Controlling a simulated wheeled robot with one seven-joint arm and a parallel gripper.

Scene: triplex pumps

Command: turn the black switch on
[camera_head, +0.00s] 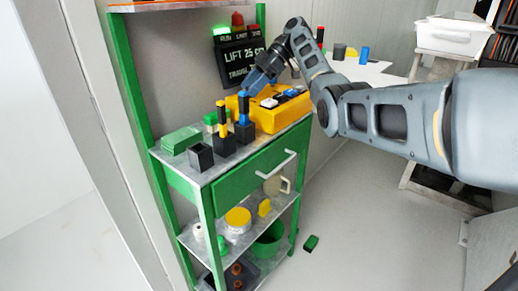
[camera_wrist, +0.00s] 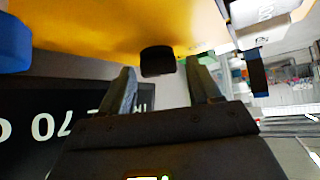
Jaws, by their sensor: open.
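The yellow box (camera_head: 270,120) stands on top of the green shelf unit, with several blue and white switches (camera_head: 268,102) on its upper face. My gripper (camera_head: 258,80) is at the box's back left end, pointing down. In the wrist view, the yellow box (camera_wrist: 120,30) fills the top. A dark, rounded black switch (camera_wrist: 157,60) sticks out from it. The open fingers of my gripper (camera_wrist: 160,68) are on either side of this switch, with visible gaps. I cannot tell how far the tips reach past it. In the head view, the gripper hides this switch.
A black display (camera_head: 240,60) with white text stands behind the box, close to my gripper. Black holders with yellow (camera_head: 222,120) and blue (camera_head: 243,110) posts stand in front of the box. Green plates (camera_head: 181,139) lie at the left. The floor right of the shelf is mostly clear.

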